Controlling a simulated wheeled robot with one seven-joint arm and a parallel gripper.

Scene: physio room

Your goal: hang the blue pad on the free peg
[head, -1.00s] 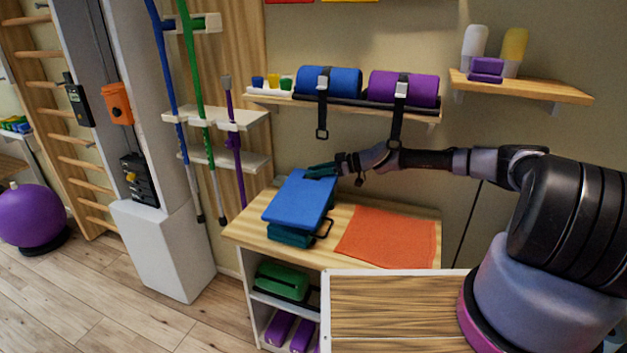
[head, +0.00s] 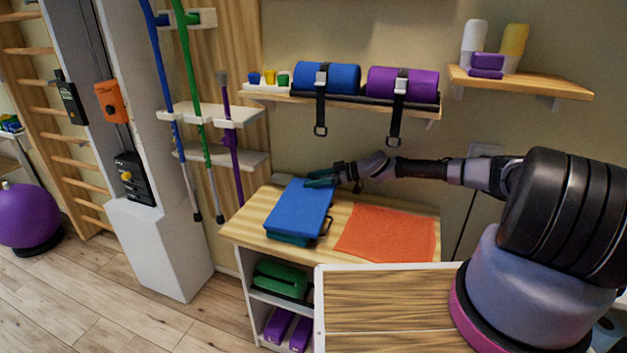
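The blue pad (head: 298,210) lies on a teal item (head: 289,240) at the left end of the wooden cabinet top. A black loop (head: 326,228) sticks out at its right side. My gripper (head: 318,180), with teal fingers, comes in from the right and is at the pad's far right corner, overlapping it in the picture. Whether the fingers touch or hold the pad cannot be made out, nor how far apart they are. I cannot pick out a free peg in this view.
An orange cloth (head: 388,233) lies right of the pad on the cabinet top (head: 248,222). A wall shelf (head: 425,111) above holds a blue roll (head: 340,77) and a purple roll (head: 412,84) with hanging straps. Crutches stand in a rack (head: 236,115) at left.

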